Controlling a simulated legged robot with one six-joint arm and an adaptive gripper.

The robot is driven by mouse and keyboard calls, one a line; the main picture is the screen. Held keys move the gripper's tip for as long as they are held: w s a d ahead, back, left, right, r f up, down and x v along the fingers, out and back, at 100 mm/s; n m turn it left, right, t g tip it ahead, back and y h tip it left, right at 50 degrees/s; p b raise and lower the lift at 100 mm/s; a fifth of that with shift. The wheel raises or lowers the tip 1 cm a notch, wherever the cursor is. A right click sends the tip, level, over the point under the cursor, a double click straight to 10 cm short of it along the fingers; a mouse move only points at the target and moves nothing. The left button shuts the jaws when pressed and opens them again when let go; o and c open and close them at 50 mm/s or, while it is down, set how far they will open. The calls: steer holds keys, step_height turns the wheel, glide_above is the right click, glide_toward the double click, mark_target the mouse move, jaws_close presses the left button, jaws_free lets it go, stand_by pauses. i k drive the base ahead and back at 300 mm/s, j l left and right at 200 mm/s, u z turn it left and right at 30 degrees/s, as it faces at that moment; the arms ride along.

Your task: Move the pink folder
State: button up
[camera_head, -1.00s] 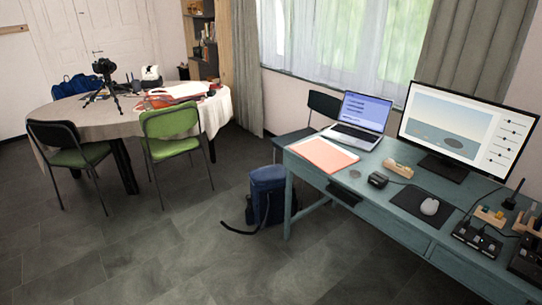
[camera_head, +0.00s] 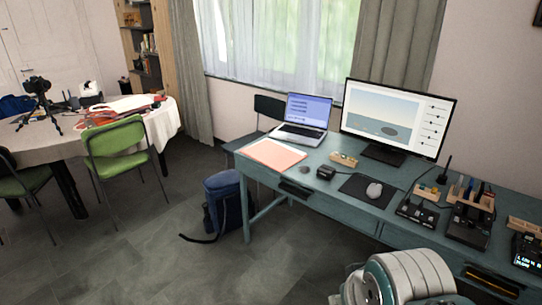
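The pink folder (camera_head: 273,154) lies flat on the near left corner of the teal desk (camera_head: 325,205), in front of the laptop (camera_head: 301,118). Nothing covers it. Part of my arm (camera_head: 405,278) shows at the bottom right, in front of the desk's near edge. My gripper itself is not in view, and no part of my arm touches the folder.
A blue backpack (camera_head: 223,203) stands on the floor by the desk's left leg. Open floor lies in front. A round table (camera_head: 40,139) with chairs stands at left.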

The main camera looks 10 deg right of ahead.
mark_target(277, 156)
steer(key=i+j, duration=0.2)
steer(key=i, duration=0.3)
steer(key=i+j+z, duration=0.1)
steer(key=i, duration=0.45)
steer(key=i+j, duration=0.3)
steer(key=i, duration=0.2)
steer(key=i+j+z, duration=0.1)
steer(key=i+j, duration=0.15)
steer(key=i, duration=0.25)
steer(key=i+j, duration=0.3)
steer(key=i, duration=0.2)
steer(key=i+j, duration=0.25)
steer(key=i, duration=0.25)
steer(key=l+z, duration=0.05)
